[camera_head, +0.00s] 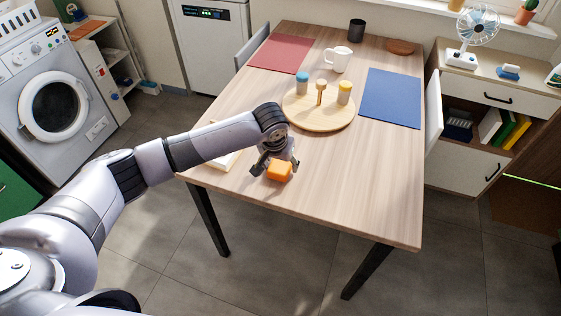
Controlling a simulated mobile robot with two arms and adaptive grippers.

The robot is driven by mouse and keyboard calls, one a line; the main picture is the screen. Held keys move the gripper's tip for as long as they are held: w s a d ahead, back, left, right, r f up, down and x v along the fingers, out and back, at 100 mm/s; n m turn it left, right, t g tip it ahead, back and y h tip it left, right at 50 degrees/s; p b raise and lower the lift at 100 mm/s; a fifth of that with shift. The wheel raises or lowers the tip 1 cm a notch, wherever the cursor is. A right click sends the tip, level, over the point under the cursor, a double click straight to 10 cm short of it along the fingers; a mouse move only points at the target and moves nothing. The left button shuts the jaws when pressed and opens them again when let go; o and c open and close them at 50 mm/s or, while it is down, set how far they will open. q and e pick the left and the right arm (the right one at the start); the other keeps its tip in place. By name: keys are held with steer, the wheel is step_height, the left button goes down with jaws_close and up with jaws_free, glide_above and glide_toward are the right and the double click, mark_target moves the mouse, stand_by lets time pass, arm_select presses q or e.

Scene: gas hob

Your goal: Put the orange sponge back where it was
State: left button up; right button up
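The orange sponge (279,171) is a small block near the front left part of the wooden table (350,190). My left gripper (276,166) reaches over it from the left, pointing down, with dark fingers on either side of the sponge. I cannot tell whether the fingers press on the sponge or stand slightly apart from it. I also cannot tell whether the sponge rests on the table or is held just above it. My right gripper is not in view.
A round wooden board (318,122) with several small items stands behind the gripper. A white mug (339,60), red mat (280,53) and blue mat (391,97) lie farther back. A pale flat object (224,161) is partly under my arm. The table's front right is clear.

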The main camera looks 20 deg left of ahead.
arm_select(q)
steer(key=shift+o, duration=0.7)
steer(key=shift+r, duration=0.1)
steer(key=shift+r, duration=0.35)
steer(key=v, duration=1.1)
steer(key=shift+r, duration=0.2)
steer(key=shift+s+d, duration=0.1)
steer(key=shift+s, duration=0.1)
